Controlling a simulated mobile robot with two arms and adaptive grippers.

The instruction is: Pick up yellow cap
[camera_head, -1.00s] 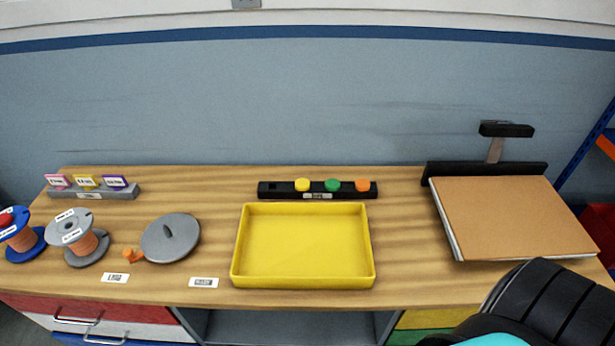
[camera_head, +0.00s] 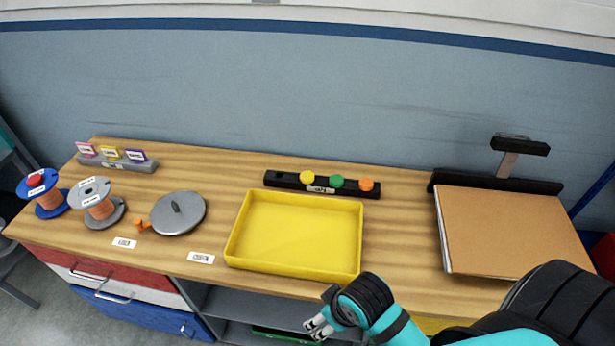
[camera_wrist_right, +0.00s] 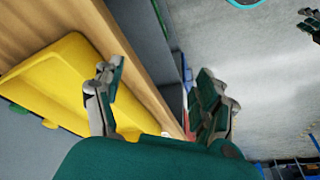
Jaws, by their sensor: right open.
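The yellow cap (camera_head: 307,177) sits in a black holder (camera_head: 283,180) at the back of the table, left of a green cap and an orange cap. My right gripper (camera_head: 318,328) is low in front of the table's front edge, by the near right corner of the yellow tray, well apart from the cap. In the right wrist view the two fingers of my right gripper (camera_wrist_right: 158,95) are spread with nothing between them. My left gripper is not in view.
The yellow tray (camera_head: 232,246) lies empty between my right gripper and the black holder; its wall also shows in the wrist view (camera_wrist_right: 75,75). Spools (camera_head: 98,200) and a grey disc (camera_head: 178,212) stand left. A brown board (camera_head: 510,230) lies right.

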